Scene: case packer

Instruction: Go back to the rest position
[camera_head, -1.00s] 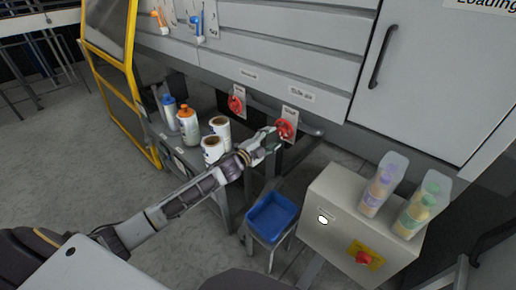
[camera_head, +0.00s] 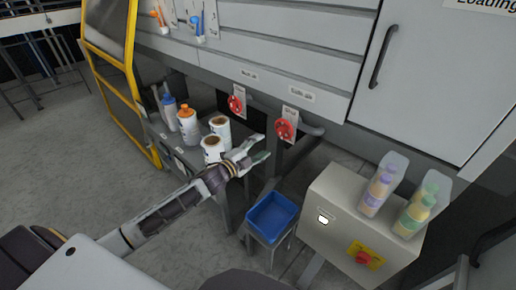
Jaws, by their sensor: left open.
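My left gripper (camera_head: 262,150) is in the middle of the head view at the end of my left arm, which comes in from the lower left. Its fingers are apart and nothing shows between them. It is clear of the right red rotary switch (camera_head: 284,130) on the machine front, a little below and left of it. A second red rotary switch (camera_head: 235,104) sits farther left. White rolls (camera_head: 221,127) stand on a low shelf just left of the gripper. My right gripper is not in view.
A blue bin (camera_head: 272,217) on a stand is below the gripper. A grey box (camera_head: 335,222) with a red knob (camera_head: 362,258) carries bottles in clear packs at the right. An orange-capped bottle (camera_head: 187,122) stands on the shelf. A yellow-framed guard (camera_head: 117,90) stands at left.

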